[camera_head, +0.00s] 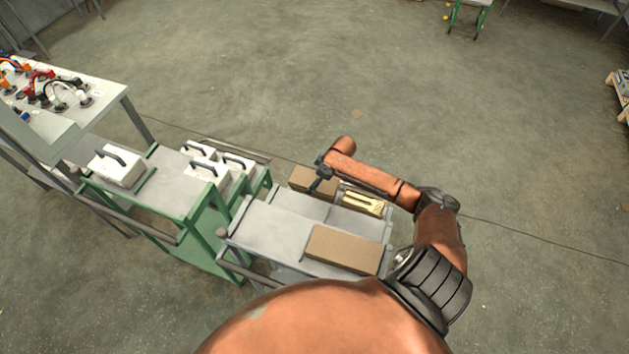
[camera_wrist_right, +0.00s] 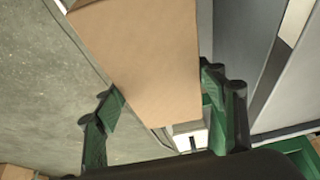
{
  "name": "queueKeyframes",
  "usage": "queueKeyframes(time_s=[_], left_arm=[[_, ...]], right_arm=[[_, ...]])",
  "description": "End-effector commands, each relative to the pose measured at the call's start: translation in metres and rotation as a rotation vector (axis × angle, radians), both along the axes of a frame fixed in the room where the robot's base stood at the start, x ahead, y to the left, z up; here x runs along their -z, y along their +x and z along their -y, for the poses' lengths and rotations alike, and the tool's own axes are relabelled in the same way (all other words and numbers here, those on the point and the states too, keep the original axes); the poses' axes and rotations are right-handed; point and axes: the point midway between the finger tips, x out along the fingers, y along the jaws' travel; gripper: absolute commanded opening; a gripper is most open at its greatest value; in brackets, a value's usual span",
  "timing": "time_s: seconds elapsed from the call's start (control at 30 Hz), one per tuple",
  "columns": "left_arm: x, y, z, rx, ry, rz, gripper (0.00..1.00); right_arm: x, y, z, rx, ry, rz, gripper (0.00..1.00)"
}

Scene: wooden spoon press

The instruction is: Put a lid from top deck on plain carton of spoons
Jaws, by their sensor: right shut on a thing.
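My right gripper (camera_head: 319,180) is shut on a brown cardboard lid (camera_head: 302,178) near the cart's far edge. In the right wrist view the lid (camera_wrist_right: 140,50) sits between the green fingers (camera_wrist_right: 162,95). Another flat brown cardboard piece (camera_head: 343,249) lies on the near right part of the grey cart's top deck (camera_head: 268,228). I cannot tell whether it is a lid or a closed carton. My left gripper is out of view.
A green-framed cart (camera_head: 150,190) on the left carries several white boxes with dark handles (camera_head: 119,166). Behind it a grey table (camera_head: 105,90) holds coloured cables. Open concrete floor lies beyond the carts and to the right.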

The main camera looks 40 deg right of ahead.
Motion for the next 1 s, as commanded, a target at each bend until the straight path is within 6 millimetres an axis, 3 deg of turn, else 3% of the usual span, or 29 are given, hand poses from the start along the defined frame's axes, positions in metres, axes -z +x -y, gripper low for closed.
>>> queueKeyframes(time_s=[0.57,0.6,0.8,1.0], left_arm=[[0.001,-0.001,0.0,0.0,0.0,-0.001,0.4],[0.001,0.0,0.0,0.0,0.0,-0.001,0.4],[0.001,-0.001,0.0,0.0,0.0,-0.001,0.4],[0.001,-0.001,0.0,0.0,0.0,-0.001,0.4]], right_arm=[[0.012,0.0,0.0,0.0,0.0,0.0,0.46],[0.012,0.0,0.0,0.0,0.0,0.0,0.67],[0.012,0.0,0.0,0.0,0.0,0.0,0.81],[0.012,0.0,0.0,0.0,0.0,0.0,0.82]])
